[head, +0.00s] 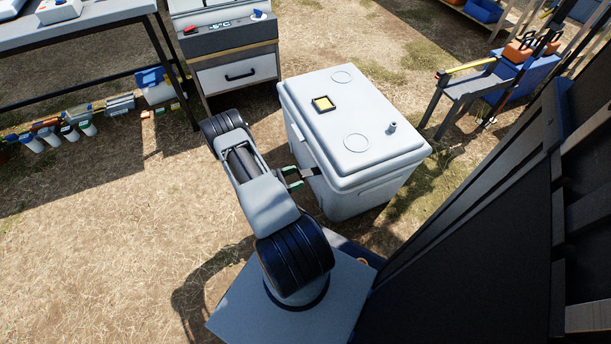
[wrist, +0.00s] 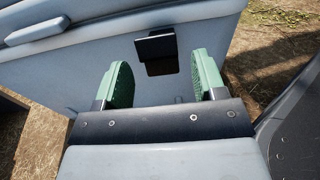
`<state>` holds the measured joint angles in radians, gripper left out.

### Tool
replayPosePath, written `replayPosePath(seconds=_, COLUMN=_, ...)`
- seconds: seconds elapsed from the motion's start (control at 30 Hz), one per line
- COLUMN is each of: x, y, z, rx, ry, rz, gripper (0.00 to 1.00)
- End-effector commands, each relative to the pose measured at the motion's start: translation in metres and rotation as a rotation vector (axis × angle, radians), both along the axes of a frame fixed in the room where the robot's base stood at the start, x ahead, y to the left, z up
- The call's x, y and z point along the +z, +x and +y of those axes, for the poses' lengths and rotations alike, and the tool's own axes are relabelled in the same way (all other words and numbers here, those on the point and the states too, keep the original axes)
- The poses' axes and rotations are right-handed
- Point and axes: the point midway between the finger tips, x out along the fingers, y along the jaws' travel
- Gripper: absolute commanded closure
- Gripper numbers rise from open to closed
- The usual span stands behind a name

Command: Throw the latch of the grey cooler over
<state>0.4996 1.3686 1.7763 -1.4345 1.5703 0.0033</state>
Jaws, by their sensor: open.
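The grey cooler (head: 355,125) is a large pale box with its lid down, standing on the ground right of my arm. Its latch (head: 311,172) is a small dark tab on the side facing my gripper. In the wrist view the black latch (wrist: 155,47) sits on the pale cooler wall (wrist: 85,75), just below the lid edge. My gripper (head: 293,178) has green pads and is open and empty beside that wall. In the wrist view my gripper (wrist: 163,70) shows its two pads either side of the latch in the picture. I cannot tell whether they touch it.
A drawer unit with a display (head: 228,50) stands behind. A table (head: 85,28) is at the back left, a chair-like frame (head: 470,85) at the right.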

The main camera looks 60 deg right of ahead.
Motion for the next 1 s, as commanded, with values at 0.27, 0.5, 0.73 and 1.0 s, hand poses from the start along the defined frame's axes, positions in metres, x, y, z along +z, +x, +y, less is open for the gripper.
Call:
replayPosePath(seconds=0.27, x=-0.001, y=-0.022, z=-0.029, rx=-0.003, ry=0.000, rz=0.000, gripper=0.36)
replayPosePath(seconds=0.5, x=0.000, y=-0.027, z=-0.037, rx=0.000, ry=0.000, rz=0.000, gripper=0.36)
replayPosePath(seconds=0.73, x=0.000, y=-0.027, z=-0.037, rx=0.000, ry=0.000, rz=0.000, gripper=0.36)
replayPosePath(seconds=1.0, x=0.000, y=-0.027, z=-0.037, rx=0.000, ry=0.000, rz=0.000, gripper=0.59)
